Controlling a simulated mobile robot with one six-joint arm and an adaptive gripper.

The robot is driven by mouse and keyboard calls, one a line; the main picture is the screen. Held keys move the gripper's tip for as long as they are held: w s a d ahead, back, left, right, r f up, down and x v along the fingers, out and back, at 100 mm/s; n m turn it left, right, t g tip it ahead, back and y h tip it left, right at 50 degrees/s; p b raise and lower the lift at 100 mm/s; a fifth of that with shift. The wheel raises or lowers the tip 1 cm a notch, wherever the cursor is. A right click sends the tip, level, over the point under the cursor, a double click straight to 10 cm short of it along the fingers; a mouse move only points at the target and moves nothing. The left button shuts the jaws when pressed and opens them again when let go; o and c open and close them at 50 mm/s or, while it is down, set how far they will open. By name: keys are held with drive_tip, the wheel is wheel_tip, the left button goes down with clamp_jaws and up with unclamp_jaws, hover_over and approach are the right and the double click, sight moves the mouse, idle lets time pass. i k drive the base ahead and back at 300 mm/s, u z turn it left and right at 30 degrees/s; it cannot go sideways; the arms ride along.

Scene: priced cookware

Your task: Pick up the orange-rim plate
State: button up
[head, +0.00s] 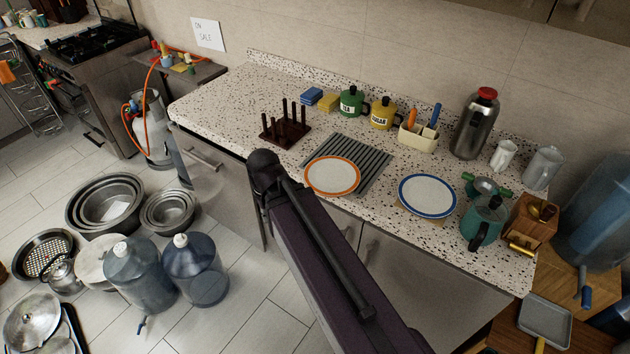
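The orange-rim plate (332,175) is white with an orange rim. It lies flat on the speckled counter (225,105), near the front edge, partly over a grey ridged mat (368,155). Nothing lies on it. My dark arm rises from the bottom of the head view, and its joint stands just left of the plate in the picture. My gripper cannot be seen in this view.
A blue-rim plate (427,195) lies to the right. A dark pegged rack (286,125) stands behind left. Green (350,103) and yellow (382,114) canisters, a utensil caddy (419,135) and a steel flask (474,125) stand behind. The counter's left end is clear.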

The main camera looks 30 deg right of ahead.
sight(328, 176)
drive_tip(key=u, duration=0.25)
drive_tip(key=k, duration=1.65)
drive_tip(key=z, duration=0.5)
drive_tip(key=i, duration=1)
